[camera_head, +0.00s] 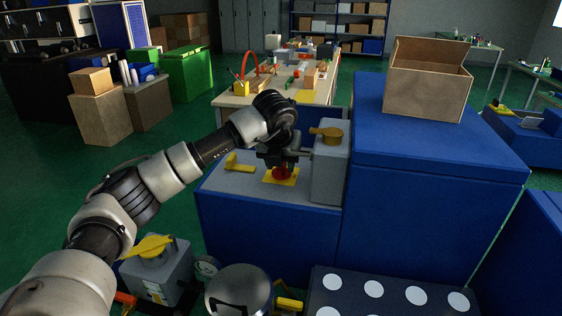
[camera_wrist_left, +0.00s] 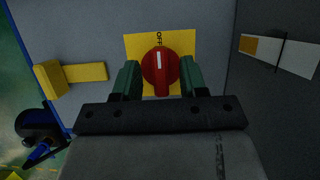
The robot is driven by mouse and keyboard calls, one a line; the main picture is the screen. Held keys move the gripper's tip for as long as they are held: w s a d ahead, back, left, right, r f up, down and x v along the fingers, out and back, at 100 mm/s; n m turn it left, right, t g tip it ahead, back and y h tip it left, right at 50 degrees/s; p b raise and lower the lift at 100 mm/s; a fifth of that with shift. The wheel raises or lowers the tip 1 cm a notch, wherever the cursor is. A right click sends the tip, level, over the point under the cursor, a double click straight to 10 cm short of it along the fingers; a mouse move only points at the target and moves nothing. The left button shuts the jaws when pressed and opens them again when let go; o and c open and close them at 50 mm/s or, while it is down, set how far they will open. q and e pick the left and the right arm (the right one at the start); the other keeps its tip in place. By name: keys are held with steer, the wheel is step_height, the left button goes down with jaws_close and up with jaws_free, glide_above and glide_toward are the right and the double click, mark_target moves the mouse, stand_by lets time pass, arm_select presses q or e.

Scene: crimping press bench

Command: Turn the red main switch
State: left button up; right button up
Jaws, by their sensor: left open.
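The red main switch (camera_head: 281,174) is a round knob on a yellow plate (camera_head: 293,181) on the grey top of the blue bench. In the left wrist view the red knob (camera_wrist_left: 160,68) has a white mark pointing toward the letters "OFF" on its yellow plate (camera_wrist_left: 186,42). My left gripper (camera_head: 281,166) is right above the switch. In the left wrist view my left gripper (camera_wrist_left: 161,78) is open, with one green finger on each side of the knob. Whether the fingers touch the knob I cannot tell. My right gripper is not in view.
A grey box (camera_head: 330,165) with a yellow handle (camera_head: 326,132) stands right of the switch. A yellow L-shaped bracket (camera_head: 238,164) lies to its left, also in the left wrist view (camera_wrist_left: 72,75). A gauge display (camera_wrist_left: 280,54) is on the box's side.

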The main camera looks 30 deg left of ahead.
arm_select(q)
steer(key=b+v, duration=0.2)
steer(key=v, duration=0.9)
